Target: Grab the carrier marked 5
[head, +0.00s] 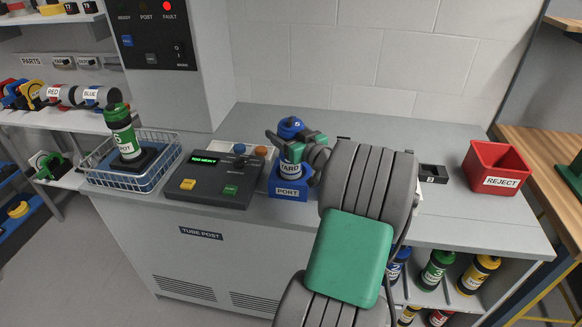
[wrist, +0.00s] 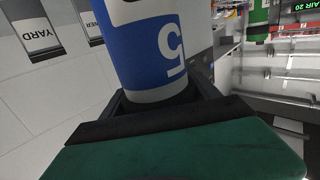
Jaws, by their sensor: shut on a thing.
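The blue carrier (head: 291,127) has a 5 on its cap and a white label reading YARD. It stands upright at the blue block marked PORT (head: 288,190) on the counter. My gripper (head: 291,146) is shut around the carrier just below its cap, reaching in from the right. In the wrist view the carrier (wrist: 150,45) shows a large white 5 on blue and sits between the dark fingers (wrist: 163,100). My arm hides part of the counter to the right of the port.
A control box (head: 215,180) with yellow and green buttons stands left of the port. Left of that, a green carrier (head: 123,138) stands in a wire basket (head: 165,145). A red REJECT bin (head: 497,167) is at the right. Several carriers stand on the shelf below.

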